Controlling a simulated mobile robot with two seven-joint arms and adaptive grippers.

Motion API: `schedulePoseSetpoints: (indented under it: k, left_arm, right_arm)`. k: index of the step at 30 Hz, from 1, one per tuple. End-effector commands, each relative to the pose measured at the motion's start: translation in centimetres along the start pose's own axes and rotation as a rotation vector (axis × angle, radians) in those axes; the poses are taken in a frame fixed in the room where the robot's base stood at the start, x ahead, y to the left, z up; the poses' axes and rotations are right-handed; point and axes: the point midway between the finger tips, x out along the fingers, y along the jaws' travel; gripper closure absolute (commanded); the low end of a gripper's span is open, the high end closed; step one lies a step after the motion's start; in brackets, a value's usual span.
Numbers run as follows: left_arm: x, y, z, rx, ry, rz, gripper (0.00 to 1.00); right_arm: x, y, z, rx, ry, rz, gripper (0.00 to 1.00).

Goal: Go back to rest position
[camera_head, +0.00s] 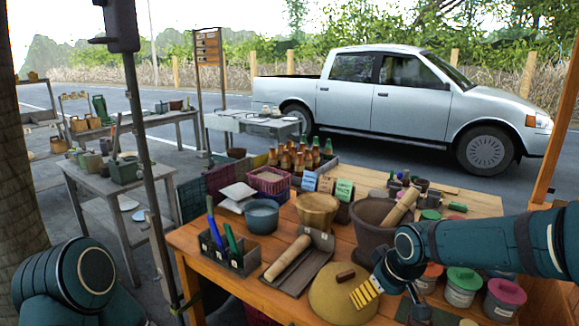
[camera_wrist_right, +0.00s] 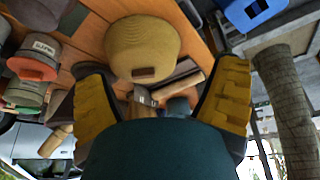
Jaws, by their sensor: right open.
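My right gripper (camera_head: 388,294) reaches in from the right in the head view, over the front part of the wooden table (camera_head: 214,262). Its yellow fingers are spread, and nothing is between them; the wrist view also shows the right gripper (camera_wrist_right: 162,92) open. A tan domed thing with a brown handle (camera_head: 335,297) is beside the fingers, and the tan dome (camera_wrist_right: 142,42) shows beyond them in the wrist view. The clay mortar (camera_head: 369,217) stands behind my right wrist with a wooden pestle (camera_head: 402,206) leaning in it. My left arm shows at lower left; its gripper is out of view.
A rolling pin (camera_head: 288,258) lies on a dark tray left of the dome. A tool caddy (camera_head: 229,255), blue bowl (camera_head: 262,217) and wooden bowl (camera_head: 317,211) are farther left. Lidded pots (camera_head: 462,287) stand beneath my right forearm. A post (camera_head: 150,190) rises left of the table.

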Motion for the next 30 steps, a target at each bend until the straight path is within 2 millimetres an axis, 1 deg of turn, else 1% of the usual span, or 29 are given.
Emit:
schedulePoseSetpoints:
  k: [1,3,5,6,8,9,11,12,14,15,16,18,21,22,25,30]
  left_arm:
    - [0.0,0.0,0.0,0.0,0.0,0.0,1.0]
    - [0.0,0.0,0.0,0.0,-0.001,0.0,1.0]
    - [0.0,0.0,0.0,0.0,0.0,0.0,1.0]
    - [0.0,0.0,0.0,0.0,0.0,0.0,1.0]
    - [0.0,0.0,0.0,0.0,0.001,0.0,1.0]
    - [0.0,0.0,-0.1,0.0,0.001,0.0,1.0]
    - [0.0,0.0,0.0,0.0,0.001,0.0,1.0]
    - [0.0,0.0,0.0,0.0,0.0,0.0,1.0]
    - [0.0,0.0,0.0,0.0,0.0,0.0,1.0]
    - [0.0,0.0,0.0,0.0,0.0,0.0,1.0]
    - [0.0,0.0,0.0,0.0,0.0,0.0,1.0]
    - [0.0,0.0,0.0,0.0,0.0,0.0,1.0]
    - [0.0,0.0,0.0,0.0,0.0,0.0,1.0]
    - [0.0,0.0,0.0,0.0,0.0,0.0,1.0]
    - [0.0,0.0,0.0,0.0,0.0,0.0,1.0]
    - [0.0,0.0,0.0,0.0,0.0,0.0,1.0]
  right_arm:
    - [0.0,0.0,0.0,0.0,0.0,0.0,0.13]
    - [3.3,-1.6,1.4,0.037,-0.012,-0.054,0.13]
    - [5.7,-3.0,2.4,0.072,-0.015,-0.092,0.13]
    - [7.2,-3.9,3.2,0.098,-0.017,-0.115,0.13]
    - [9.6,-5.3,4.7,0.146,-0.024,-0.151,0.13]
    - [11.2,-6.4,5.8,0.181,-0.031,-0.174,0.13]
    - [13.5,-8.1,7.9,0.242,-0.046,-0.205,0.13]
    - [15.1,-9.4,9.5,0.289,-0.058,-0.223,0.13]
    - [17.2,-11.2,12.2,0.361,-0.08,-0.242,0.13]
    - [18.4,-12.4,14.0,0.411,-0.095,-0.248,0.13]
    - [19.1,-13.1,15.3,0.446,-0.106,-0.248,0.13]
    - [20.4,-14.6,18.2,0.517,-0.131,-0.242,0.13]
    - [21.3,-15.9,21.2,0.59,-0.156,-0.221,0.13]
    - [21.4,-16.1,21.9,0.604,-0.161,-0.216,0.13]
    - [21.7,-16.6,23.2,0.635,-0.171,-0.201,0.13]
    - [21.7,-16.6,23.4,0.639,-0.172,-0.199,0.13]
